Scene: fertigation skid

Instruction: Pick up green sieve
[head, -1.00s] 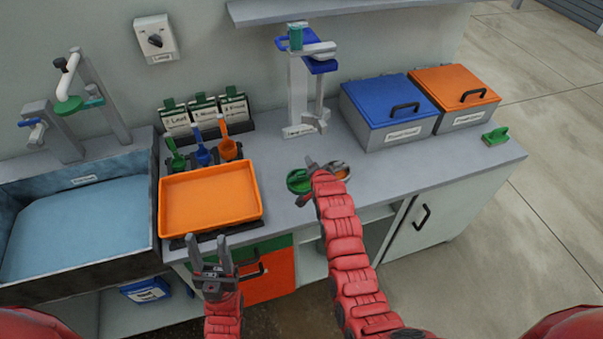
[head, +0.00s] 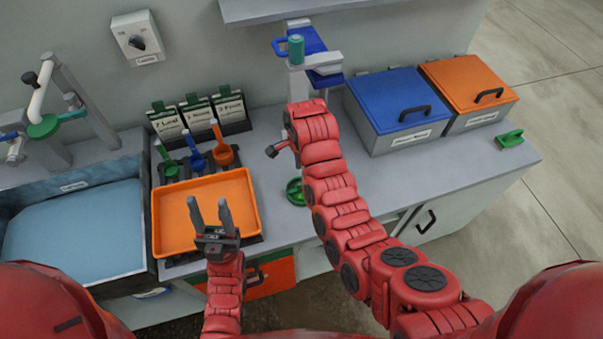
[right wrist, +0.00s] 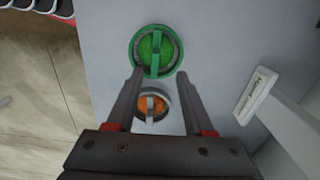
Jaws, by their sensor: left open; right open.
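The green sieve (head: 293,191) is a round green-rimmed ring with a mesh and a handle bar across it. It sits on the grey counter, partly hidden by my right arm in the head view. In the right wrist view the green sieve (right wrist: 146,42) is just past the fingertips of my right gripper (right wrist: 159,74), which is open and empty above the counter. In the head view that arm hides most of the right gripper. My left gripper (head: 209,202) is open and empty, in front of the orange tray.
An orange tray (head: 160,222), a blue-lidded bin (head: 385,100), an orange-lidded bin (head: 465,85) and a stand with a white label (right wrist: 256,96) are nearby.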

